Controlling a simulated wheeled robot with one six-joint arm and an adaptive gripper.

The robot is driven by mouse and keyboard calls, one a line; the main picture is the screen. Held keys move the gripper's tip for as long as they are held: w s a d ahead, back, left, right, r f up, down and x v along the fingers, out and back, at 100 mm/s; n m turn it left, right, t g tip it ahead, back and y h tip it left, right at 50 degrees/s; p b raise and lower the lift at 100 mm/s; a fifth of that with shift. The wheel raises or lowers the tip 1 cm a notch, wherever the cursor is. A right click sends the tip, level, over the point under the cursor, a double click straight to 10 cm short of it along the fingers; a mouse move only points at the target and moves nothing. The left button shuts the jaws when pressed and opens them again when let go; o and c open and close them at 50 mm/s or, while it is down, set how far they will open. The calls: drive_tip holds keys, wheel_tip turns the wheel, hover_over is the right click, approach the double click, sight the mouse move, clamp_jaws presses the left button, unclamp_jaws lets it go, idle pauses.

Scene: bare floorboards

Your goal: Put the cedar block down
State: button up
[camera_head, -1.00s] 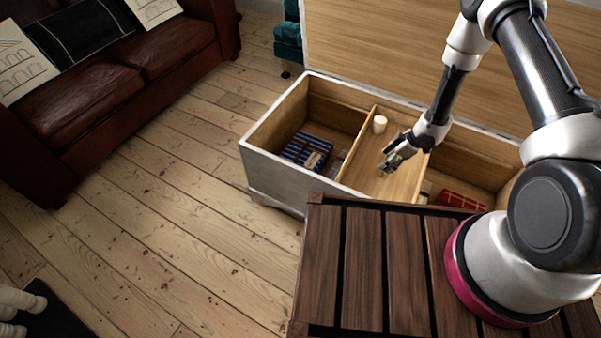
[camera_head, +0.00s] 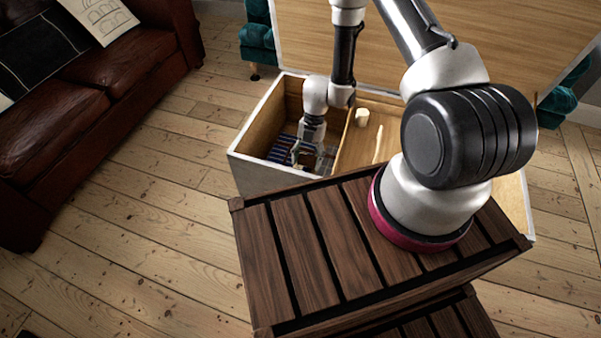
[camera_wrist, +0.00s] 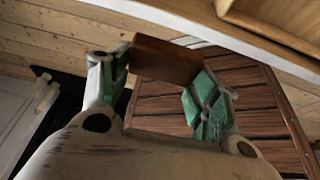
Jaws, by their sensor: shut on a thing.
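My gripper (camera_head: 305,155) is in the left compartment of the open wooden chest (camera_head: 240,165), or just above it, close to a blue striped item. In the wrist view my gripper (camera_wrist: 163,70) has its green-padded fingers closed on the reddish-brown cedar block (camera_wrist: 165,58). The block spans the gap between the fingertips. In the head view the block cannot be made out clearly, and I cannot tell how far it is from the compartment floor.
The blue striped item (camera_head: 281,148) lies in the left compartment. A divider separates it from the middle part, where a small cream cylinder (camera_head: 362,117) stands. My arm covers much of the chest's right side. A brown leather sofa (camera_head: 60,125) stands left, with bare floorboards (camera_head: 130,240) between.

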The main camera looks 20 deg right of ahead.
sight(307, 177)
wheel_tip(307, 177, down, 7)
drive_tip(key=shift+f, duration=0.15)
idle(0.4)
drive_tip(key=o, duration=0.8)
drive_tip(key=shift+f, duration=0.1)
